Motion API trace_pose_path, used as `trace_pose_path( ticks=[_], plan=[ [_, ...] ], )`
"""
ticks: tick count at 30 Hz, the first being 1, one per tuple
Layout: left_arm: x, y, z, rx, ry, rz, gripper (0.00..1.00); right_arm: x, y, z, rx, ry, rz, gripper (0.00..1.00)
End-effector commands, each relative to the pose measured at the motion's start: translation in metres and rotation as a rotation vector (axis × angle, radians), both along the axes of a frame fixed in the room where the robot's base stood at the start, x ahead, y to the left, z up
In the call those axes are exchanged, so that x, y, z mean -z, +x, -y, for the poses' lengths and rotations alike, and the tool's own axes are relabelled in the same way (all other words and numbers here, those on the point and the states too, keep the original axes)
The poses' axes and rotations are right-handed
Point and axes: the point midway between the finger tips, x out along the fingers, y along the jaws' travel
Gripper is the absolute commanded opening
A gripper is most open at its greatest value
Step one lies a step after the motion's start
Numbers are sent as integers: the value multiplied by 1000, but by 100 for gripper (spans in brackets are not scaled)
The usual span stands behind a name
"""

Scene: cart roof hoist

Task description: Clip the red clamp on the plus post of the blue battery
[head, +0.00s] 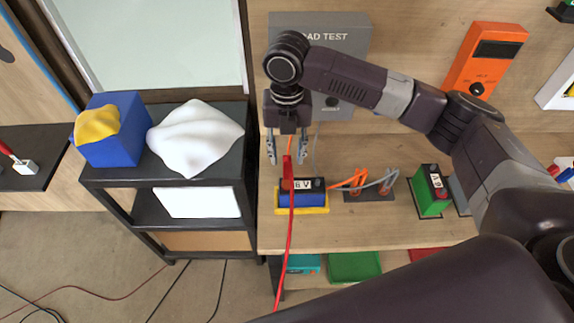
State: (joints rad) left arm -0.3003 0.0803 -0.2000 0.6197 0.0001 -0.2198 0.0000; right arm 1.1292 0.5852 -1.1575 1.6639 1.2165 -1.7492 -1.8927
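The blue battery (301,199) sits in a yellow tray (318,209) on the wooden bench, with a dark top and a white label reading about "6 V". The red clamp (287,168) stands upright at the battery's left end, and its red cable hangs down in front. It appears to be at the left post, but the post and jaws are hidden, so I cannot tell if it grips. My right gripper (288,158) points down above the battery's left part. Its fingers are spread on either side of the clamp's top, with gaps visible. My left gripper is not in view.
Orange and grey leads (362,181) lie right of the battery. A green battery (431,192) stands farther right. A grey load test panel (340,50) and an orange meter (485,60) are behind. A black cart (130,178) with a blue box and white cloth stands left.

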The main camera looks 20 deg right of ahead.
Motion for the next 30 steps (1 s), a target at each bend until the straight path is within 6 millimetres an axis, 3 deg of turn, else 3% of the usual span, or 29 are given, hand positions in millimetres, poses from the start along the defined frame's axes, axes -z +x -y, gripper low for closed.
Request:
trace_pose_path(
  ticks=[3, 9, 30],
  plan=[
    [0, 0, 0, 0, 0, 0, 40, -21, 1, 0, 1, 0, 2, 36],
    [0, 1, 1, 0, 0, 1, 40, -36, 0, 0, 0, -1, 0, 36],
    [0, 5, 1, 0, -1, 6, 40, -37, 0, 0, 0, -1, -1, 36]
  ],
)
